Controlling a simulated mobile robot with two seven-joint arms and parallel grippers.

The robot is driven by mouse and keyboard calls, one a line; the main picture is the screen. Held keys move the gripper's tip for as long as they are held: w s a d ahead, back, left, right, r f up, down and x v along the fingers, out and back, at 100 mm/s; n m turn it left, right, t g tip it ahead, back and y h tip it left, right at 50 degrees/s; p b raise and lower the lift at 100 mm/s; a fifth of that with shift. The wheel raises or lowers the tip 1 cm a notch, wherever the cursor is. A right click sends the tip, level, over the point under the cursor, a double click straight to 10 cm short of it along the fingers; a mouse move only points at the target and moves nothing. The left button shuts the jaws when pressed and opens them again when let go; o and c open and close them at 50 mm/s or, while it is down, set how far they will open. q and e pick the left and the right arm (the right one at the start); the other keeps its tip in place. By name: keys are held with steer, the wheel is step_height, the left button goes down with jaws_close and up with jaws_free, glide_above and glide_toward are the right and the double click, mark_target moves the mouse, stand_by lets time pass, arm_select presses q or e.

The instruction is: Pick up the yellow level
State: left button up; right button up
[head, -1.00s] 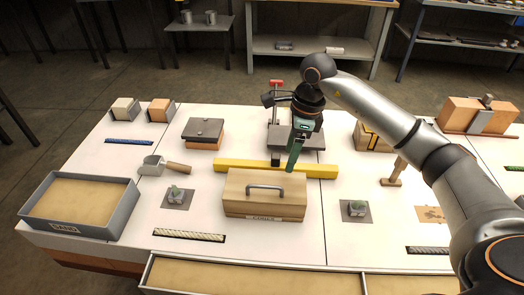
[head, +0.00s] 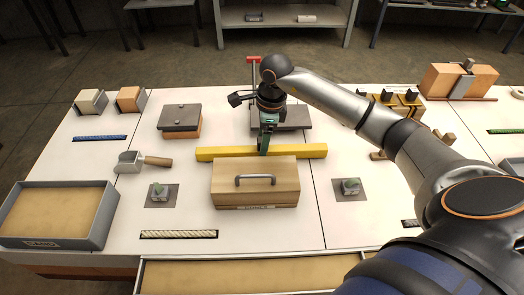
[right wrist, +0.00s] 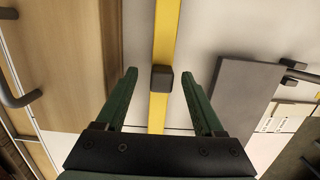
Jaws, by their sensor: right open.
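The yellow level (head: 304,151) is a long bar lying across the white table behind the wooden box. In the right wrist view the yellow level (right wrist: 166,38) runs between my open fingers, with a small dark block (right wrist: 162,79) on its middle. My right gripper (head: 264,150) points down over the level's middle; its green fingers (right wrist: 160,95) are apart on either side of the bar, with nothing held. How far the fingertips are above the level is hard to tell. My left gripper is not in view.
A wooden box with a handle (head: 255,190) stands just in front of the level. A grey plate (head: 290,117) lies close behind it. A lidded block (head: 180,118) is at left, a sand tray (head: 98,222) at front left.

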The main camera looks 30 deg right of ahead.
steer(key=shift+w+a+f, duration=0.1)
steer(key=shift+a+f, duration=0.05)
steer(key=shift+f, duration=0.85)
steer(key=shift+w+a+f, duration=0.1)
steer(key=shift+f, duration=0.85)
jaws_close()
steer(key=shift+r, duration=0.1)
